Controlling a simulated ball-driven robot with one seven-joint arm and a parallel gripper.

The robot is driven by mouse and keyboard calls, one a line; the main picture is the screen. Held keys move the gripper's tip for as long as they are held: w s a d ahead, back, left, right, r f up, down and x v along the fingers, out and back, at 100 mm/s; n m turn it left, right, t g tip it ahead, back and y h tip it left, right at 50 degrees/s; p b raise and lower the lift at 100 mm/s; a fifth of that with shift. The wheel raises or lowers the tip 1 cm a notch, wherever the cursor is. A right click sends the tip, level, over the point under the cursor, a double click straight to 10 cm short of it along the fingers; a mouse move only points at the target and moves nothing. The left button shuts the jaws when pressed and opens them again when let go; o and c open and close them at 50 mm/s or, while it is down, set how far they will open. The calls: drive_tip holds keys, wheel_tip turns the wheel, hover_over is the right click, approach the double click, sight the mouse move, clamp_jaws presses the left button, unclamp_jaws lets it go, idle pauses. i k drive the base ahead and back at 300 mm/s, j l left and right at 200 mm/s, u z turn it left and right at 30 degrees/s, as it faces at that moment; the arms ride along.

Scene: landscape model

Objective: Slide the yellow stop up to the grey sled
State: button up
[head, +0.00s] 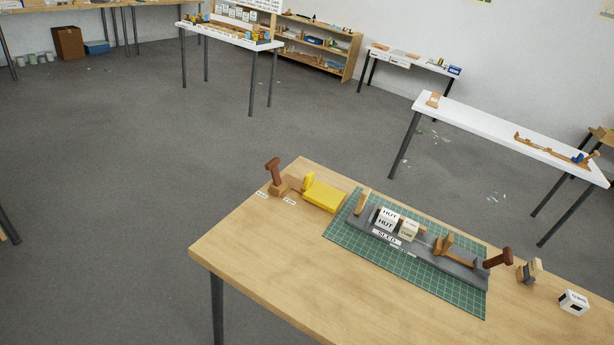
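The yellow stop (323,196) lies on the wooden table near its far left corner, just left of the green cutting mat. It has a flat yellow plate and a raised part at its left end. The grey sled (455,268) lies lengthwise on the mat, with a label reading SLED and small blocks marked HUT on it. A gap with bare table and mat edge shows between the stop and the sled. My gripper is not in view.
The green mat (350,240) lies under the sled. A brown-handled wooden piece (274,173) stands left of the stop. A small clamp-like piece (530,271) and a white block (573,302) sit at the right. The table's front left (260,255) is clear. White tables stand behind.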

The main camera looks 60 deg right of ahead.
sight(320, 194)
drive_tip(key=i+z, duration=0.2)
drive_tip(key=i, duration=0.3)
drive_tip(key=i+j+z, duration=0.2)
drive_tip(key=i, duration=0.3)
